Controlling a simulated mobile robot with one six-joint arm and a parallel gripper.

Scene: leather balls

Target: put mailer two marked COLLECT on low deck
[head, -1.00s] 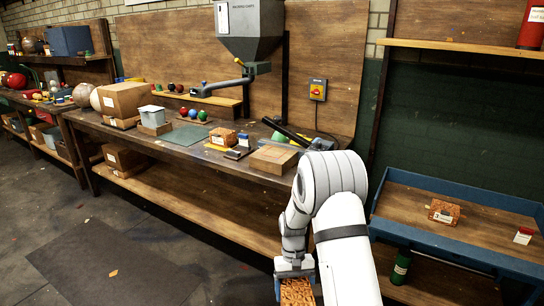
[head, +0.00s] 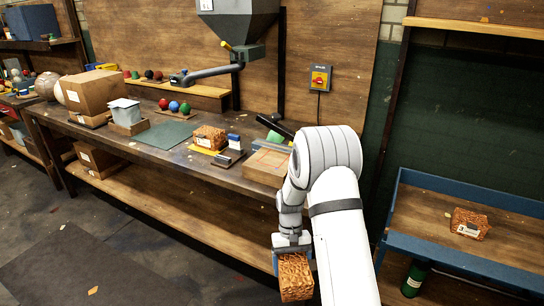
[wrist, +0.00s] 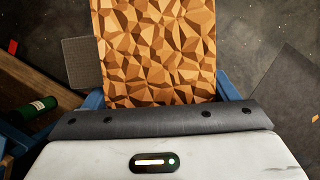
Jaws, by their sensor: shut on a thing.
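A brown-orange faceted mailer (head: 296,280) hangs in my gripper (head: 292,252), low in front of the workbench. My gripper is shut on it. In the wrist view the mailer (wrist: 155,50) fills the upper middle, between blue fingers. No COLLECT marking is readable on the faces I see. A similar mailer (head: 471,223) with a white label lies on the blue-edged deck (head: 425,255) at the right. Another similar one (head: 209,138) sits on the workbench. Label words are too small to read. Which surface is the low deck, I cannot tell.
The workbench (head: 225,178) carries boxes, coloured balls and a green mat (head: 168,134). Its lower shelf (head: 185,215) is mostly bare. A green bottle (head: 414,278) stands under the blue-edged deck; it also shows in the wrist view (wrist: 35,108). The deck has free room around its mailer.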

